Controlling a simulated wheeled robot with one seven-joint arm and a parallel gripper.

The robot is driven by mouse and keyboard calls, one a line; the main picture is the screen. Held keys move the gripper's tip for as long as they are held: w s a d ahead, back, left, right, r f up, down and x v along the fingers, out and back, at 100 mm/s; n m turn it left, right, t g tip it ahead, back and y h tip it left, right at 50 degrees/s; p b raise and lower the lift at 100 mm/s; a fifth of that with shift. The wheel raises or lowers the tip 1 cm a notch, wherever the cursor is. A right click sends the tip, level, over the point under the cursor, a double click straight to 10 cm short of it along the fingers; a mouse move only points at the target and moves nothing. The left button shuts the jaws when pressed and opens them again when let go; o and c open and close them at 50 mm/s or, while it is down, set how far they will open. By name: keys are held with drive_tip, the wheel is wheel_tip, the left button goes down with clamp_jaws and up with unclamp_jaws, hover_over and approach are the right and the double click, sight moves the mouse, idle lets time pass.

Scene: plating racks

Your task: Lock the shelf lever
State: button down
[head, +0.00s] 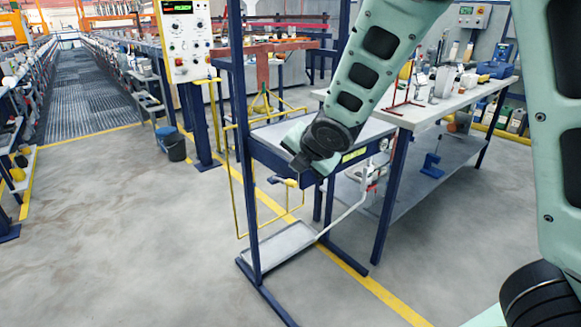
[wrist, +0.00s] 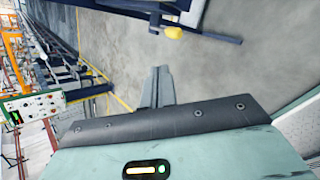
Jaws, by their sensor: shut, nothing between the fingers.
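The shelf rack is a dark blue frame (head: 246,160) with a grey top surface, in the middle of the head view. A small lever with a yellow grip (head: 286,182) sticks out at its front, below the top; the wrist view shows a yellow grip (wrist: 173,33) near the top. My gripper (head: 299,164) is in front of the rack's top edge, just above the yellow grip in the head view. In the wrist view my gripper (wrist: 157,72) has its fingers together and empty, apart from the yellow grip. My wrist hides part of the rack front.
A workbench (head: 400,110) with bottles and tools stands right of the rack. A lower tray (head: 280,246) and a bent white bar (head: 348,208) are at the rack's foot. A control panel (head: 185,40) and dark bucket (head: 172,146) stand behind left. The floor at front left is clear.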

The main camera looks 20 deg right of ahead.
drive_tip(key=shift+s+d+r, duration=0.1)
drive_tip(key=shift+s+r, duration=0.25)
drive_tip(key=shift+s, duration=0.2)
drive_tip(key=s+a+r+m+g+p, duration=0.2)
drive_tip(key=s+m, duration=0.4)
drive_tip(key=s, duration=0.4)
drive_tip(key=s+a+r+m+g+p, duration=0.2)
drive_tip(key=s+a+m+g+p, duration=0.2)
drive_tip(key=s, duration=0.6)
drive_tip(key=s+a+r+m+g+p, duration=0.2)
drive_tip(key=s+a+r+m+p, duration=0.1)
drive_tip(key=s+m, duration=0.5)
drive_tip(key=shift+s+a+g, duration=0.35)
drive_tip(key=shift+s+g, duration=0.05)
drive_tip(key=shift+s, duration=0.85)
drive_tip(key=shift+f, duration=0.1)
